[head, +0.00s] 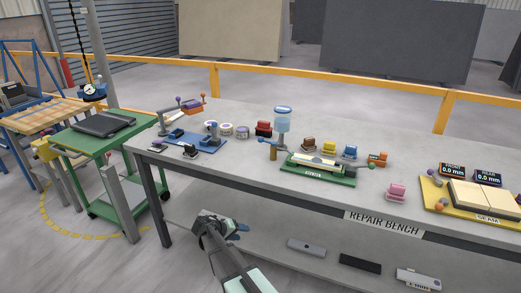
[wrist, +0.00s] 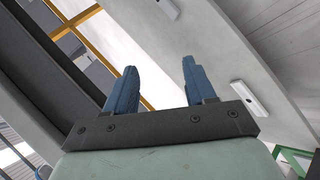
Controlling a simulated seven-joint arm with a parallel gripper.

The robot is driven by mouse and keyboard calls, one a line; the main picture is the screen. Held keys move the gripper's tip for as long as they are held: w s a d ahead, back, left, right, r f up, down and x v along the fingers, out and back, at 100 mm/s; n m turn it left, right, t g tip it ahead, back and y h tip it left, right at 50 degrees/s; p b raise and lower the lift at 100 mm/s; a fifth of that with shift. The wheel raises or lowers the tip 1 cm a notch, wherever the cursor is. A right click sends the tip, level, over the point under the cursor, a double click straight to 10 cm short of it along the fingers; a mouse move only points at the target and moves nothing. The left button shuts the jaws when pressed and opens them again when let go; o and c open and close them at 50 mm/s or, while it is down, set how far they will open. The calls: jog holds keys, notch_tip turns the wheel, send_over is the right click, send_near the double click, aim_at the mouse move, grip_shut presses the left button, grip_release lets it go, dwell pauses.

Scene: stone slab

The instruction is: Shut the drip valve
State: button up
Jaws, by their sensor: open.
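A clear bottle with blue liquid and a blue rim (head: 283,120) stands upright on the repair bench. Just below and left of it is a small brass-coloured fitting with a lever (head: 273,151), which looks like the drip valve; its setting is too small to tell. It stands at the left end of a green fixture (head: 318,170). My gripper (head: 241,232) is low in front of the bench, below the bench top and well apart from the valve. In the wrist view its two blue fingers (wrist: 156,82) are spread and empty. The valve does not show in the wrist view.
The repair bench (head: 330,207) has a dark front edge above my gripper. Coloured blocks crowd its top, with a blue fixture (head: 205,142) left and a yellow seam fixture (head: 430,196) right. Several bars lie on the lower shelf. A green cart (head: 85,143) stands left.

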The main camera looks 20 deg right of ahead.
jog(key=w+a+r+m+t+h, duration=0.1)
jog(key=w+r, duration=0.5)
jog(key=r, duration=0.3)
jog(key=w+a+r+m+t+h, duration=0.1)
jog(key=w+a+r+t+h, duration=0.1)
jog(key=w+r, duration=0.5)
jog(key=w+a+r+t+h, duration=0.1)
jog(key=w+r, duration=0.3)
jog(key=r, duration=0.8)
jog(key=m+g+h, duration=0.1)
jog(key=h, duration=0.3)
send_near(261, 140)
jog(key=x, duration=0.7)
jog(key=w+x, duration=0.1)
jog(key=x, duration=0.2)
jog(key=shift+w+d+f, duration=0.15)
jog(key=shift+f, duration=0.1)
grip_shut()
